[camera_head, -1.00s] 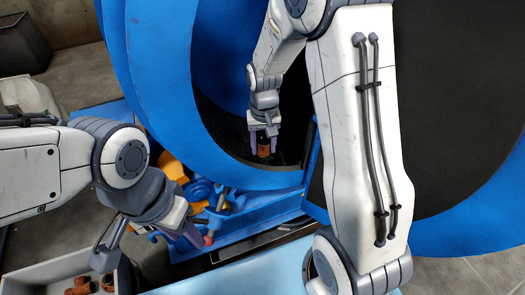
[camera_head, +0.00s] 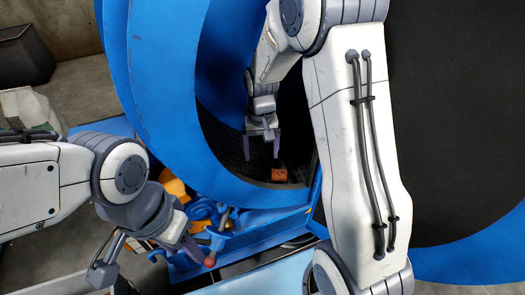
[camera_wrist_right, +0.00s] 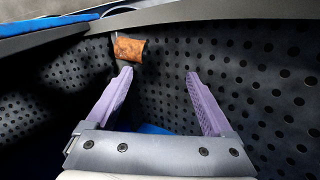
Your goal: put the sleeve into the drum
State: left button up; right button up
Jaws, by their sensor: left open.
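The sleeve (camera_head: 279,174), a small rusty orange-brown cylinder, lies inside the blue-rimmed drum (camera_head: 222,110), low near its front opening. It also shows in the right wrist view (camera_wrist_right: 129,47), against the dark perforated drum wall, beyond the left fingertip and apart from it. My right gripper (camera_head: 262,154) is inside the drum opening, open and empty, a little above and left of the sleeve. Its two purple fingers (camera_wrist_right: 158,76) are spread in the wrist view. My left gripper (camera_head: 186,252) is open at lower left, outside the drum, its fingers partly hidden.
A red-knobbed lever (camera_head: 209,262) and blue and yellow machine parts (camera_head: 178,190) stand close to my left gripper. A pale tray (camera_head: 45,287) is partly in view at bottom left. A dark bin (camera_head: 22,50) stands far left.

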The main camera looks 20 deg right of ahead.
pick_arm(q)
notch_tip(320, 180, up, 4)
jog(key=p, duration=0.4)
jog(key=shift+r, duration=0.1)
pick_arm(e)
notch_tip(320, 180, up, 10)
jog(key=shift+r, duration=0.25)
